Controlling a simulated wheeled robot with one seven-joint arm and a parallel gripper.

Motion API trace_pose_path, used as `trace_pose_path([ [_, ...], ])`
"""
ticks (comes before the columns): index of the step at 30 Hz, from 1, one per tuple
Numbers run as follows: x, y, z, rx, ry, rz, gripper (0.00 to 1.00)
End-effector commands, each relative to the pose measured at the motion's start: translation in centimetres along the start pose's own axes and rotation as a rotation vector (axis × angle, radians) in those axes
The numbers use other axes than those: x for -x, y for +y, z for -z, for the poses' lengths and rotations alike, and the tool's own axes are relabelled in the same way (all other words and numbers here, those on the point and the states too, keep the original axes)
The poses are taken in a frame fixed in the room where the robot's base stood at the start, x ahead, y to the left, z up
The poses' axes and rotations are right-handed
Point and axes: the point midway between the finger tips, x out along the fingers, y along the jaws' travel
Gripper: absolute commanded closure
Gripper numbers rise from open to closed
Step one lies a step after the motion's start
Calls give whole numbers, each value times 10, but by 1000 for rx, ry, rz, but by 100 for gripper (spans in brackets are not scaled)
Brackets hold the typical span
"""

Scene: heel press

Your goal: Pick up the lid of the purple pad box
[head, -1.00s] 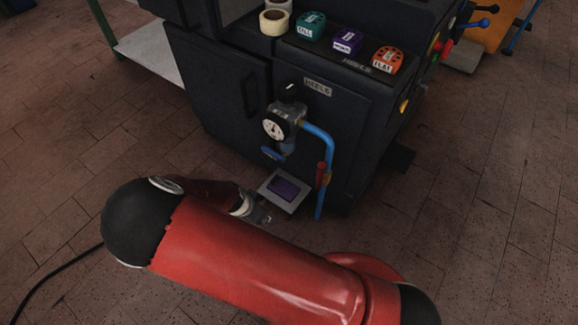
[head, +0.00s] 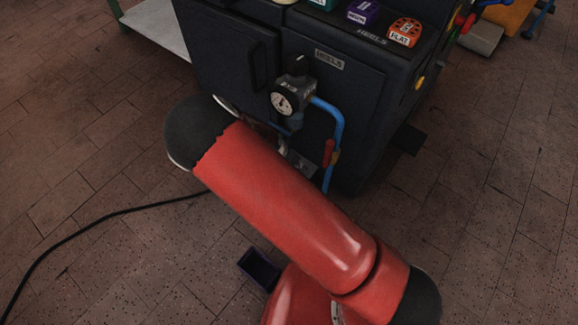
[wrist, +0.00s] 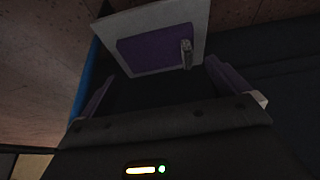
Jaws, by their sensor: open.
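In the wrist view a flat purple rectangle (wrist: 150,49) with a small grey post (wrist: 186,54) on it lies on a light grey plate (wrist: 194,16); it looks like the lid. An open dark purple box (head: 259,268) stands on the floor in the head view, left of my arm's base. My gripper (wrist: 165,88) is open and empty, its two fingers spread wide. The purple rectangle shows beyond the fingertips, apart from them. In the head view my arm hides most of the gripper and plate, and the purple rectangle cannot be made out.
The dark machine with a pressure gauge (head: 286,102) and a blue pipe (head: 334,125) rises just behind my arm. A labelled purple block (head: 363,12) and an orange one (head: 404,32) sit on its top. A black cable (head: 110,217) crosses the floor at left.

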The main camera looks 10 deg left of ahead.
Motion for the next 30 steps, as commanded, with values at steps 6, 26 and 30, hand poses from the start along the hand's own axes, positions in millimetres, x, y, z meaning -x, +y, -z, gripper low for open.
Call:
trace_pose_path([
  [6,-35,1,-1,-2,0,-3,0],
  [26,-44,1,0,-1,0,-1,22],
  [30,-43,0,0,-1,0,-1,22],
])
